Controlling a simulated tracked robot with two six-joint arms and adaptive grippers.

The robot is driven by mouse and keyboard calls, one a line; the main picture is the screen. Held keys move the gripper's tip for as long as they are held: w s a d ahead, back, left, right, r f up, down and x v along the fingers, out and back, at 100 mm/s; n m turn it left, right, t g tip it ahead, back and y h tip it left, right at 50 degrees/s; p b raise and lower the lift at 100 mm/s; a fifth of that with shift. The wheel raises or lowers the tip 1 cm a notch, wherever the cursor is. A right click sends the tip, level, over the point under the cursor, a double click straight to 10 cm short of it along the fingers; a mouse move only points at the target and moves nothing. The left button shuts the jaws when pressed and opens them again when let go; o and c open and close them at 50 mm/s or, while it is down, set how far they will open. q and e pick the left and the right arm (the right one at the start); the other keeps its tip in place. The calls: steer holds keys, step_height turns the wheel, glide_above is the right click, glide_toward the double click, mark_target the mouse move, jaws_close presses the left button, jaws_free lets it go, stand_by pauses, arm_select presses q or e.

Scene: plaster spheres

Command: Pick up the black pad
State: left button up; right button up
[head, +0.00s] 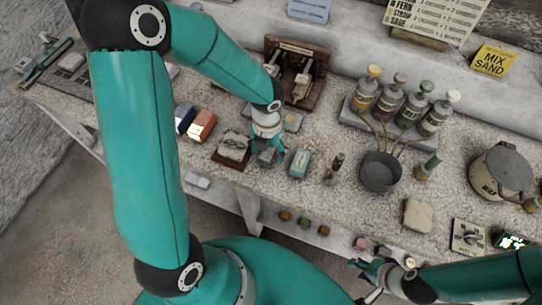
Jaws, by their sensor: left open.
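No plainly black pad stands out. The closest match is a dark navy block (184,117) with a pale side, lying on the speckled counter left of my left gripper. My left gripper (267,158) points down at the counter, open, between a stone on a brown tray (233,148) and a teal box (299,163). The area between its fingers is dark and small, so I cannot tell whether anything lies there. My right gripper (369,281) is low in the view, off the counter's front edge, with its fingers apart and empty.
An orange-brown box (201,126) sits beside the navy block. A brown wooden stand (297,70) is behind my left gripper. Stoppered bottles (388,98), a dark pan (380,172) and a lidded pot (500,172) fill the right. Small coloured blocks (304,223) lie below the counter edge.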

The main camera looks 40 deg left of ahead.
mark_target(268, 152)
arm_select(q)
steer(key=shift+f, duration=0.7)
steer(key=c, duration=1.1)
steer(key=shift+r, duration=0.15)
step_height(268, 152, up, 20)
steer(key=shift+f+p, duration=0.1)
steer(key=shift+p, duration=0.35)
